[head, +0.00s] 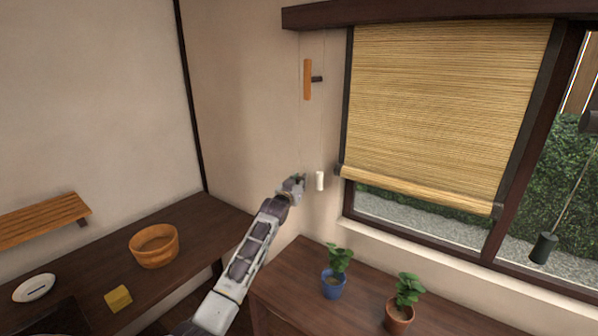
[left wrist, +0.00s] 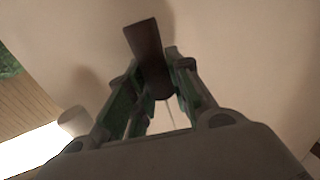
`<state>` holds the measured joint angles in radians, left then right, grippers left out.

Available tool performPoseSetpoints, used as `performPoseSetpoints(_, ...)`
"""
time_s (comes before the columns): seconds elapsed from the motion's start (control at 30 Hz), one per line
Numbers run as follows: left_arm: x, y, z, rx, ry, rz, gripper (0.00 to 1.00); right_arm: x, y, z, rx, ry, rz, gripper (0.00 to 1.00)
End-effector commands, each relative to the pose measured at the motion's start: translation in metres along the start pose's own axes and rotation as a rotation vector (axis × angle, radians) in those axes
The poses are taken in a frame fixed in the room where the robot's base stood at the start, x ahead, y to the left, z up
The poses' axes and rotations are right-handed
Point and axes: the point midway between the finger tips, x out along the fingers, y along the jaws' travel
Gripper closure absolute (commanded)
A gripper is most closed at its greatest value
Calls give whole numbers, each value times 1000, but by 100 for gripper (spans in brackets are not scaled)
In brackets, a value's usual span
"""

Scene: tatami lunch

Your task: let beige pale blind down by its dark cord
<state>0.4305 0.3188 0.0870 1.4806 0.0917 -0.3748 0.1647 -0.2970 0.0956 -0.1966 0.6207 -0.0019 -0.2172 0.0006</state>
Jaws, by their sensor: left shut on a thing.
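The beige blind (head: 450,100) hangs in the left window pane, its bottom rail a little above the sill, with a strip of garden showing below. My left gripper (head: 298,181) is at the wall left of the window. In the left wrist view its fingers (left wrist: 155,95) are shut on a dark brown cord pull (left wrist: 147,50), with a thin pale line of cord showing between them. A white pull (head: 320,181) hangs just right of the gripper on its own thin cord, apart from it. My right gripper is not in view.
A wooden wall piece with a dark peg (head: 308,79) is above the gripper. Two potted plants, blue pot (head: 333,287) and terracotta pot (head: 399,319), stand on the cabinet below the window. A wooden bowl (head: 154,248) is on the left counter. A dark weight (head: 544,248) hangs at right.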

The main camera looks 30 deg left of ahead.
Motion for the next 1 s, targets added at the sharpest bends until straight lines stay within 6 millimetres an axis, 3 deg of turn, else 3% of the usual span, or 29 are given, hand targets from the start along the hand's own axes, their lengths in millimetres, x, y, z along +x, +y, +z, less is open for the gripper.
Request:
performPoseSetpoints(0.03,0,0,18,-1,-5,-1,100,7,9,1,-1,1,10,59)
performPoseSetpoints(0.3,0,0,74,-1,-6,-1,100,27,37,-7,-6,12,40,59)
performPoseSetpoints(0.67,0,0,140,0,-4,-1,100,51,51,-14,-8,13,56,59)
performPoseSetpoints(1.0,0,0,189,0,-3,0,100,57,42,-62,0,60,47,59)
